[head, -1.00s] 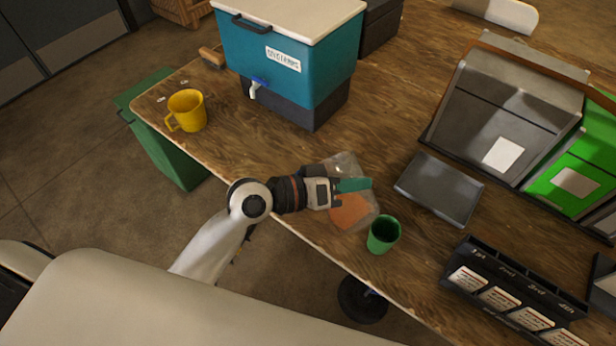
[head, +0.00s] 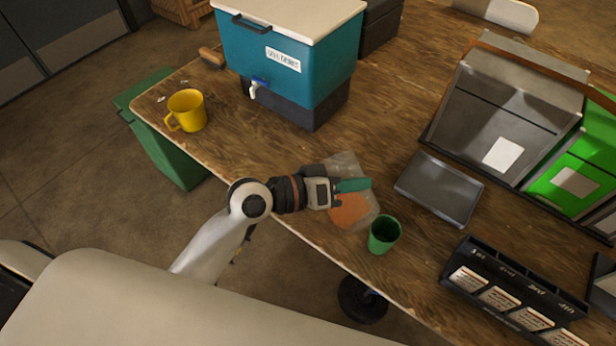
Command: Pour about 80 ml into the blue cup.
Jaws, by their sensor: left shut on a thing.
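A clear pitcher (head: 345,168) with orange liquid (head: 348,209) inside and a teal handle (head: 352,185) is at the front edge of the wooden table. My left gripper (head: 335,190) is shut on the teal handle. I cannot tell whether the pitcher touches the table. A green cup (head: 384,236) stands upright just to the lower right of the pitcher, close to it. No liquid shows in the cup. I see no blue cup. My right gripper is not in view.
A yellow mug (head: 187,110) stands at the table's left end. A teal cooler (head: 290,60) with a tap is at the back. A grey tray (head: 439,188), slanted bins (head: 505,115) and a black labelled rack (head: 510,292) are to the right. Wood between mug and pitcher is clear.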

